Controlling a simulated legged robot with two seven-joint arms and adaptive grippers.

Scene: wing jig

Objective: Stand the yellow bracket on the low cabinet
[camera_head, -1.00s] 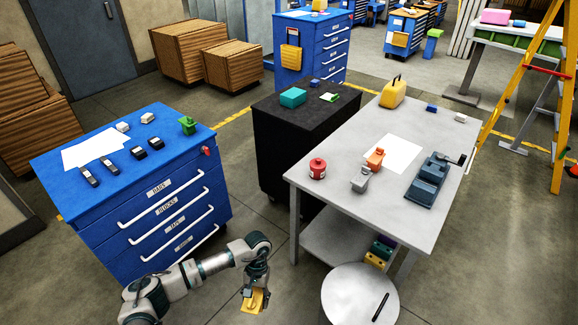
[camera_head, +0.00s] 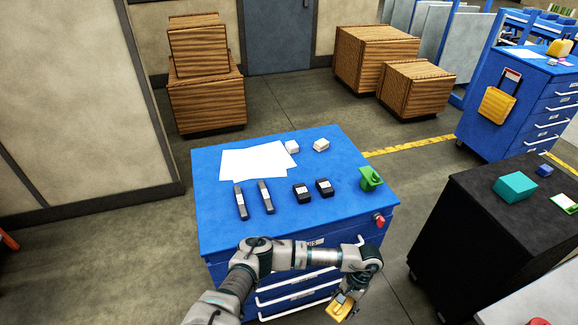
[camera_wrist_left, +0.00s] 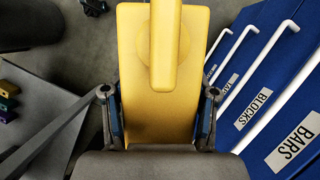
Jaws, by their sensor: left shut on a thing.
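My left gripper (camera_head: 346,297) is shut on the yellow bracket (camera_head: 339,311) in front of the blue drawer cabinet (camera_head: 285,228), below its top. In the left wrist view the bracket (camera_wrist_left: 190,75) fills the space between the two fingers (camera_wrist_left: 160,105); a flat plate with a raised rib shows. Labelled drawers and white handles are to the right there. The blue cabinet's top carries paper, dark and white blocks and a green piece. A black cabinet (camera_head: 445,225) stands to the right, with a teal box on it. My right gripper is not in view.
A green bracket-like piece (camera_head: 370,179) stands near the blue cabinet's right edge. A red piece (camera_head: 379,220) is at its right front corner. The front strip of its top is clear. A grey table (camera_head: 520,308) is at the lower right. Wooden crates (camera_head: 207,100) stand behind.

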